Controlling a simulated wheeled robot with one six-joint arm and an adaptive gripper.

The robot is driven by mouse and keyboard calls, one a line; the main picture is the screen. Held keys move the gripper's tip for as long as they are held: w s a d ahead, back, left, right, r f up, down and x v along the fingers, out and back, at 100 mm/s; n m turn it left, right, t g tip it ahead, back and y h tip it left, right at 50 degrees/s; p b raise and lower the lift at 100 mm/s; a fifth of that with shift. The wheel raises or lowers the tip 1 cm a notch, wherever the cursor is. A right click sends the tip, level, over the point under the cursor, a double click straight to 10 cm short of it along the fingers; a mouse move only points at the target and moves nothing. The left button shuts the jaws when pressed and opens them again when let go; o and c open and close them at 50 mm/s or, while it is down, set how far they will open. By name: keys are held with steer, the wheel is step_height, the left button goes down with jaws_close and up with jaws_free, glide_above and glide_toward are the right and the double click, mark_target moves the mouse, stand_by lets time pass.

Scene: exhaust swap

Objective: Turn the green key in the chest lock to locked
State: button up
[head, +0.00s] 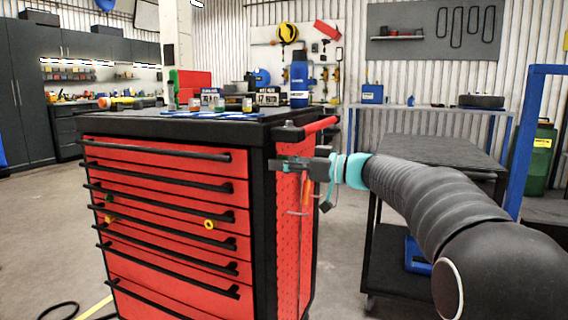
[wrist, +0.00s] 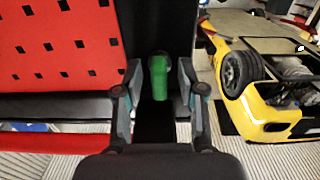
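The green key (wrist: 158,78) stands out from the black corner post of the red tool chest (head: 180,185) in the wrist view. My gripper (wrist: 159,75) is open, with one finger on each side of the key and a gap to both. In the head view my gripper (head: 276,164) is at the chest's right front corner, below the black top. The key and the lock face cannot be made out there. The key's long side runs up and down in the wrist picture. Any lock markings are hidden.
Bottles and boxes, including a blue bottle (head: 299,80), stand on the chest top. A dark cart (head: 425,150) stands right of the chest, behind my arm. A yellow car (wrist: 270,105) shows in the wrist view.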

jaws_close()
steer(key=shift+m, duration=0.3)
steer(key=m+b, duration=0.2)
steer(key=m, duration=0.6)
steer(key=shift+r, duration=0.1)
steer(key=m+p, duration=0.1)
steer(key=m, duration=0.4)
steer(key=shift+w, duration=0.1)
steer(key=shift+m+p, duration=0.85)
steer(key=shift+m, duration=1.25)
